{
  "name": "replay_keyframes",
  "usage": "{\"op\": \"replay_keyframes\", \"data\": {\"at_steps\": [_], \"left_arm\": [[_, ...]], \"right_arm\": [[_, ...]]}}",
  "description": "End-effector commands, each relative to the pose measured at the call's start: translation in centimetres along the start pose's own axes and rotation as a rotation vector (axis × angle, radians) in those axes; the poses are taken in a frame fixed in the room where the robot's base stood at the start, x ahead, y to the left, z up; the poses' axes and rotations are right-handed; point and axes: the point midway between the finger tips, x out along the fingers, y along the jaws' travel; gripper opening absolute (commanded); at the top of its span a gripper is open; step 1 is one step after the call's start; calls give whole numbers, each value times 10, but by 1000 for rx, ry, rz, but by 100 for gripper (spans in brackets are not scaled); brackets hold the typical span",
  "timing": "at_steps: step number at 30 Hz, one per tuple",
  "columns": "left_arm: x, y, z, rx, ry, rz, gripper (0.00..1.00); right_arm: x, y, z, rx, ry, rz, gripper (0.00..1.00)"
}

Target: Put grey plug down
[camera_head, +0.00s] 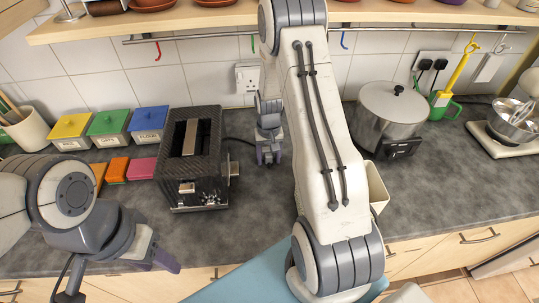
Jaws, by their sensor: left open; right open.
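I cannot make out a separate grey plug. A dark cord (238,139) runs from the black toaster (206,150) to the right and passes out of sight behind my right gripper (268,158). That gripper points down, open, over the counter just right of the toaster, below the white wall socket (246,78). Whether anything lies at its fingertips is too small to tell. My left gripper (166,262) is open and apart from the toaster, at the counter's front edge on the left.
Blue, green and yellow-lidded boxes (109,123) stand left of the toaster. A steel pot (392,105) stands right of my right arm, with a cream container (378,188) partly behind the arm. A shelf (190,19) overhangs the back. Bare counter (240,215) lies before the toaster.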

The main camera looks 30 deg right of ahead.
Motion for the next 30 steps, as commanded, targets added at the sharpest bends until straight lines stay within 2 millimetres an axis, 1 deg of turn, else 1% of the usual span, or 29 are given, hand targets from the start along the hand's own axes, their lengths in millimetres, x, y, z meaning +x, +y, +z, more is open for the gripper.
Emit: {"op": "replay_keyframes", "data": {"at_steps": [2,5,8,15,18,21,24,30], "left_arm": [[-4,0,0,0,0,0,50],[3,0,0,0,0,0,50],[9,-1,0,0,0,0,50],[21,-2,1,1,0,0,50],[24,-2,1,1,0,0,50],[26,-2,1,1,0,0,50],[26,-2,1,1,0,0,50],[26,-2,1,1,0,0,50]], "right_arm": [[-6,0,0,0,1,0,62],[-14,0,-2,0,5,-1,62],[-32,0,-2,0,7,-1,62],[-84,0,-2,0,7,-1,62],[-102,0,-1,0,6,-1,62],[-114,0,-1,0,4,0,62],[-121,0,0,0,2,0,62],[-124,0,0,0,0,0,62]]}}
